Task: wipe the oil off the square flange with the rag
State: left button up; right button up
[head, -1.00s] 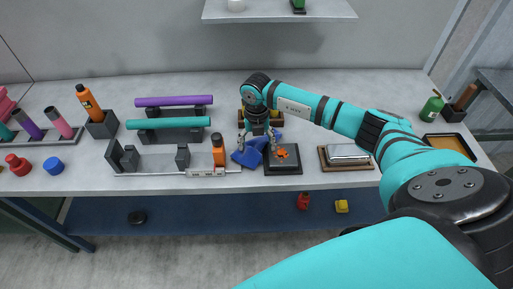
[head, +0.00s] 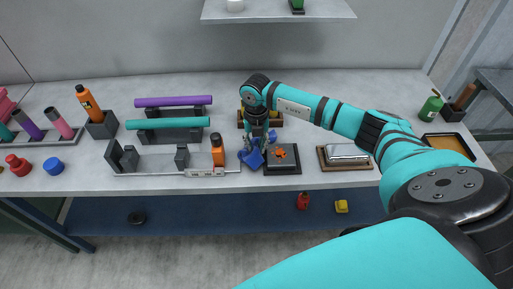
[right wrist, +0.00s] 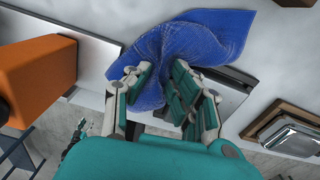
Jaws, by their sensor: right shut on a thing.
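A blue rag (head: 250,158) is bunched up near the front of the bench; it also shows in the right wrist view (right wrist: 205,38), spreading out beyond the fingers. My right gripper (head: 256,147) is shut on the rag; its fingers also show in the right wrist view (right wrist: 160,95), pinching the gathered cloth. Just right of the rag is a dark square plate (head: 283,169) with an orange piece (head: 279,153) on top, which I take for the square flange. In the right wrist view the rag and fingers hide most of this plate. My left gripper is not in view.
An orange bottle (head: 218,157) stands close to the left of the rag, by a grey rack (head: 150,161). A wooden tray (head: 327,165) with a metal block is to the right. Purple and teal tubes lie behind left. The bench front edge is close.

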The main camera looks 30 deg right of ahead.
jog(key=shift+w+a+f, duration=0.1)
jog(key=shift+w, duration=0.15)
grip_shut()
jog(key=shift+s, duration=0.1)
notch_tip(320, 180, up, 12)
jog(key=p, duration=0.8)
